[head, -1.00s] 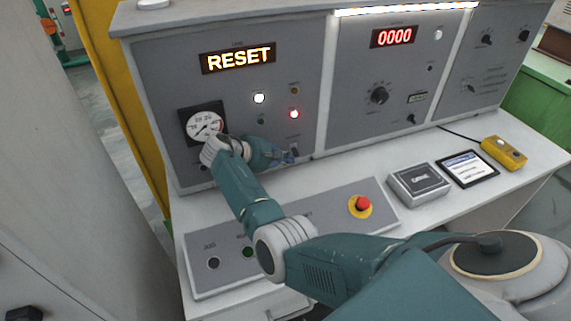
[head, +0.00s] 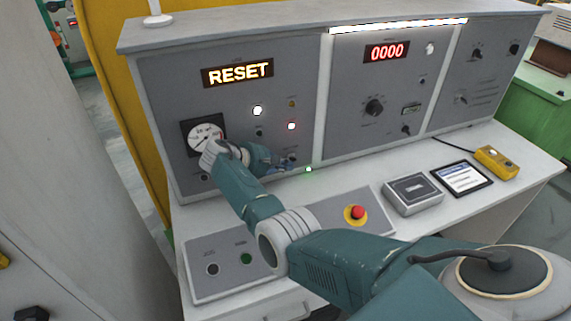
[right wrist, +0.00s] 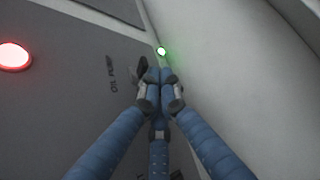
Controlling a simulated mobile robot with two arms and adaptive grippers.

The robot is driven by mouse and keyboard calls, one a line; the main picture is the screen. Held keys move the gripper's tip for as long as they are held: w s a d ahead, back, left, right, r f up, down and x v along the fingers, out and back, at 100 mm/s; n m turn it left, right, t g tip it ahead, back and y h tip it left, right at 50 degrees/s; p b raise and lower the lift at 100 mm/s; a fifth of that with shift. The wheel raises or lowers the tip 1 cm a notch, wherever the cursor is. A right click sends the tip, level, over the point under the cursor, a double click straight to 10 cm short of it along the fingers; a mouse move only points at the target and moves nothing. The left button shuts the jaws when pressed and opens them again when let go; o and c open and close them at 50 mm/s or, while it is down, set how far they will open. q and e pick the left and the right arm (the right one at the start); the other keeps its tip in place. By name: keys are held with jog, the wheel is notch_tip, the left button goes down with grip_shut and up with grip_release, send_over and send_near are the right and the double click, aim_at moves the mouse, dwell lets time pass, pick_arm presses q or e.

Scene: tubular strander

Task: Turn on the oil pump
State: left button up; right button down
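The console's left panel carries a dark switch (right wrist: 140,68) beside the printed label OIL PUMP (right wrist: 113,75) in the right wrist view. My right gripper (right wrist: 162,78) has its fingers closed together, with the tips right beside the switch; I cannot tell whether they touch it. In the head view this gripper (head: 290,161) is at the lower right of the left panel and partly covers the switch area. A small green light glows (right wrist: 161,50) just beyond the fingertips; it also shows in the head view (head: 308,169). My left gripper is not in view.
The left panel has a lit RESET display (head: 238,73), a gauge (head: 205,136), a white lamp (head: 257,111) and a red lamp (head: 291,126). A desk panel with a red emergency button (head: 357,213) lies below my right arm. A grey box (head: 414,194) and tablet (head: 462,179) sit to the right.

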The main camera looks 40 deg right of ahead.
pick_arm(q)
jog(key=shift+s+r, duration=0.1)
pick_arm(e)
jog(key=shift+w+d+r, duration=0.2)
jog(key=shift+r, duration=0.25)
jog(key=v, duration=1.2)
jog(key=shift+s+a+f, duration=0.2)
jog(key=shift+f, duration=0.2)
